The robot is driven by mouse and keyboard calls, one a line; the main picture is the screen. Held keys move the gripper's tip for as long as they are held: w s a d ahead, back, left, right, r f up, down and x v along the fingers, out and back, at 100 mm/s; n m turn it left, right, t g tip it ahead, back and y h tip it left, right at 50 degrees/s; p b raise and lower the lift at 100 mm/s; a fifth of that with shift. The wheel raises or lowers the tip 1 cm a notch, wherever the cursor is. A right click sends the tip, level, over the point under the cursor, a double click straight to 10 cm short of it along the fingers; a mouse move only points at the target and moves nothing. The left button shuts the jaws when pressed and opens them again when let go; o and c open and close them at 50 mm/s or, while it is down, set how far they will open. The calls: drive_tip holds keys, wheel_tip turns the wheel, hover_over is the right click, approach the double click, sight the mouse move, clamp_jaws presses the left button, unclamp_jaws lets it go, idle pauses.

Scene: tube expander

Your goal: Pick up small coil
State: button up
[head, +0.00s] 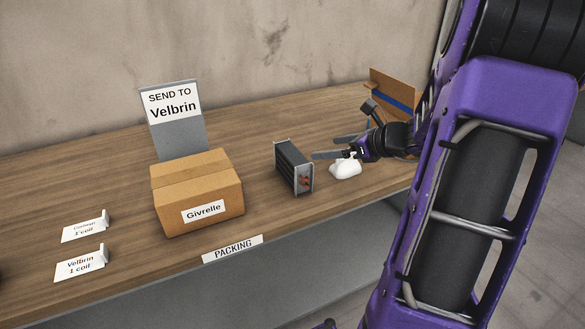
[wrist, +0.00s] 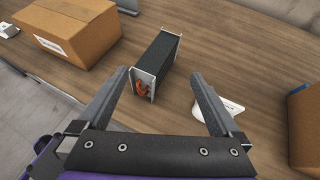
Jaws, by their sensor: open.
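The small coil (head: 293,167) is a dark finned block with pale end plates and reddish-copper tubing at its front end. It stands on the wooden table to the right of the Givrelle box. It also shows in the wrist view (wrist: 158,66), ahead of the fingertips and roughly between them. My gripper (head: 325,147) is open and empty, just to the right of the coil in the head view. Its two fingers also show in the wrist view (wrist: 158,75), spread wider than the coil. I cannot tell whether a finger touches it.
A closed cardboard box (head: 197,196) labelled Givrelle stands left of the coil, before a "SEND TO Velbrin" sign (head: 174,115). White cards (head: 82,263) stand at the left. An open carton (head: 393,92) stands at the back right.

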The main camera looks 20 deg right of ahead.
sight(295, 154)
drive_tip(key=shift+b+x, duration=0.8)
drive_tip(key=shift+x, duration=5.35)
drive_tip(key=shift+s+a, duration=0.1)
drive_tip(key=shift+a, duration=0.05)
drive_tip(key=shift+c, duration=0.3)
drive_tip(key=shift+f, duration=0.1)
clamp_jaws()
